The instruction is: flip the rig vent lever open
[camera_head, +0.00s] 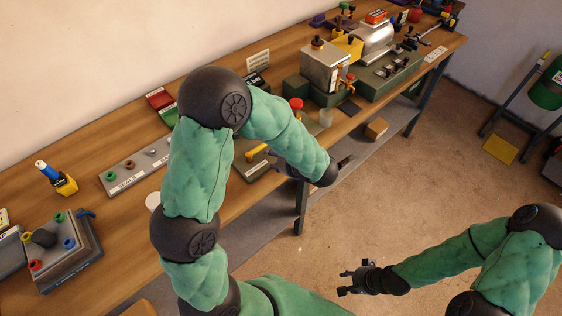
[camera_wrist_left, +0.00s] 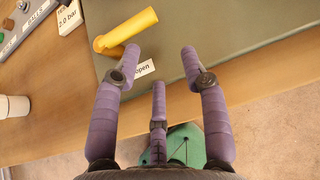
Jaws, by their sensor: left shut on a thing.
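The vent lever is a bright yellow bent handle (camera_wrist_left: 128,28) on a green rig plate (camera_wrist_left: 235,25); it also shows in the head view (camera_head: 257,152). A white label reading "open" (camera_wrist_left: 144,69) lies on the plate just below the lever. My left gripper (camera_wrist_left: 157,68) has its left fingertip at the lever's lower end, while its other fingers stand apart over the plate. In the head view this gripper (camera_head: 283,166) is partly hidden by my left forearm. My right gripper (camera_head: 355,279) is open and empty, away from the table over the floor.
A red-topped part (camera_head: 296,103) and a clear cup (camera_head: 325,118) stand behind the left gripper. A grey seals tray (camera_head: 135,172) and a white cup (camera_wrist_left: 14,108) lie to the left. The floor in front of the table is mostly clear.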

